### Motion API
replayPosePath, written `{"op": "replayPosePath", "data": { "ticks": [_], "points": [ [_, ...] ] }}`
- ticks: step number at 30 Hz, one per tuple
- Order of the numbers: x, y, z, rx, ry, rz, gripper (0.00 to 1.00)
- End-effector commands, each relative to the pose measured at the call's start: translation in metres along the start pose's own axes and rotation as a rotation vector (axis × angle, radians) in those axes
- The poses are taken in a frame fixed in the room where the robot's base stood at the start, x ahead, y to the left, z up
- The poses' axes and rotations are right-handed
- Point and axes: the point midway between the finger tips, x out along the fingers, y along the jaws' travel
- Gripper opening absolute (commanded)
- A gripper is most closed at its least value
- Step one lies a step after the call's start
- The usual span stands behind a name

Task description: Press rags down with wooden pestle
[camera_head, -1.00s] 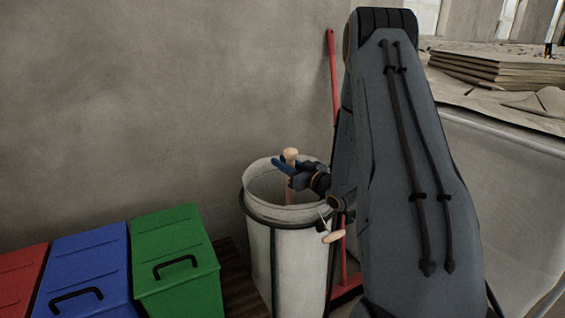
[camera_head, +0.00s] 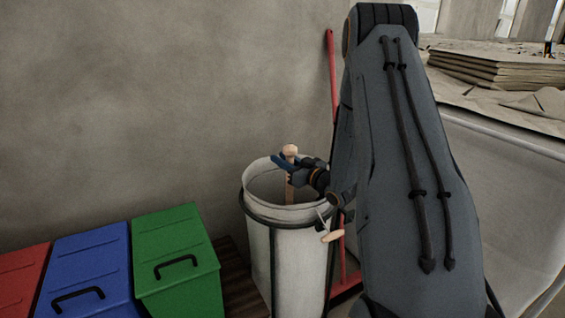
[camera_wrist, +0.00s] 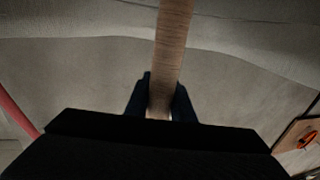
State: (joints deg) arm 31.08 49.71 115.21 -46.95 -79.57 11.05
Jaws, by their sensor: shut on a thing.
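The wooden pestle (camera_head: 289,190) stands about upright, its lower part inside the tall white bin (camera_head: 296,238). My gripper (camera_head: 283,163) is shut on the pestle just below its rounded top, above the bin's mouth. In the wrist view the pestle (camera_wrist: 173,45) runs up between the two dark blue fingers of my gripper (camera_wrist: 159,100). The pestle's lower end and any rags in the bin are hidden.
Green (camera_head: 176,262), blue (camera_head: 88,268) and red (camera_head: 18,275) lidded bins stand at the left. A red-handled pole (camera_head: 332,75) leans on the wall behind the white bin.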

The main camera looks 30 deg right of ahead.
Motion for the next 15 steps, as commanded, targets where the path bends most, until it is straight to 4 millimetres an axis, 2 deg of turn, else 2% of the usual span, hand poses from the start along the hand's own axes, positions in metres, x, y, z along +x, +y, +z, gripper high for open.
{"op": "replayPosePath", "data": {
  "ticks": [1, 15],
  "points": [
    [0.000, 0.000, -0.009, -0.002, 0.004, 0.000, 0.00],
    [0.000, 0.000, -0.047, -0.003, 0.004, 0.000, 0.00]
  ]
}}
